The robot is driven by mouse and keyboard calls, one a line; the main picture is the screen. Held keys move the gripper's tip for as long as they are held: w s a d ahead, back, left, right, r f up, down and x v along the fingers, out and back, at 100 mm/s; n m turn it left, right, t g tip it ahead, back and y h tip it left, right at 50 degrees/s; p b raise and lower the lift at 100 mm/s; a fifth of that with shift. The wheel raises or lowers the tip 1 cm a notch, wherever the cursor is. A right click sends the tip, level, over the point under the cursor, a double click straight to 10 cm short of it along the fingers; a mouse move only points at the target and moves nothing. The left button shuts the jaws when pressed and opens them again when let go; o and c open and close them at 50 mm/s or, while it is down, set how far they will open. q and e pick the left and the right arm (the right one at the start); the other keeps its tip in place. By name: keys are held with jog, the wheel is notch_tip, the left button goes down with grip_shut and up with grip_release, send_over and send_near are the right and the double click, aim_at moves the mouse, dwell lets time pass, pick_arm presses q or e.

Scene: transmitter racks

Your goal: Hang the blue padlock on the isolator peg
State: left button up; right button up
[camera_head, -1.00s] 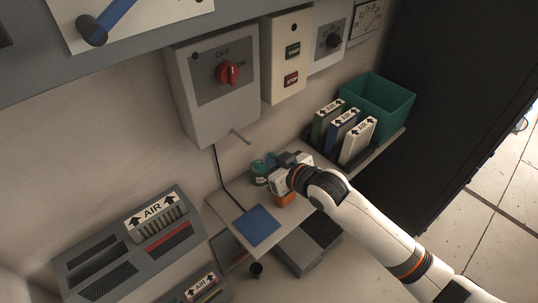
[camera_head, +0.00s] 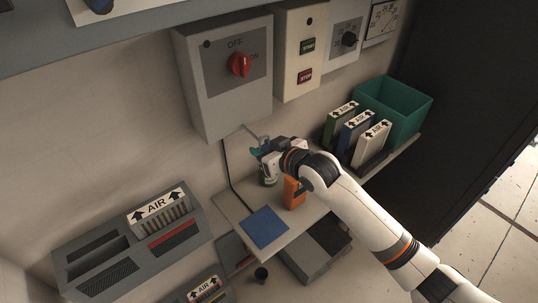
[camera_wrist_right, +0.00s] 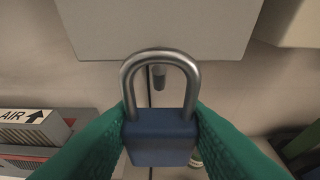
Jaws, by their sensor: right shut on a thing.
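The blue padlock (camera_wrist_right: 160,140) is held between the teal fingers of my right gripper (camera_wrist_right: 160,135), with its grey shackle upward. In the head view my right gripper (camera_head: 260,151) is just below the isolator box (camera_head: 205,95), which has a red rotary switch (camera_head: 239,64). The padlock's body is mostly hidden by the gripper there. The isolator peg (camera_wrist_right: 158,76) shows through the shackle opening in the wrist view, near its upper part. I cannot tell whether the shackle is around the peg or only in front of it. My left gripper is not in view.
Below the gripper, a shelf carries a green can (camera_head: 268,179), an orange object (camera_head: 293,193) and a blue mat (camera_head: 264,227). Several AIR-labelled modules (camera_head: 371,145) and a green bin (camera_head: 405,115) stand to the right. A black cable (camera_head: 228,175) runs down the wall.

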jog(key=shift+w+a+f+b, duration=0.2)
jog(key=shift+w+a+b, duration=0.6)
jog(key=shift+w+b, duration=0.2)
jog(key=shift+w+a+f, duration=0.3)
jog(key=shift+w+f, duration=0.1)
jog(key=shift+w, duration=0.05)
jog(key=shift+w+a+f, duration=0.1)
jog(key=shift+w+f, duration=0.05)
jog(key=shift+f, duration=0.05)
jog(key=o, duration=1.1)
jog(key=shift+f, duration=0.1)
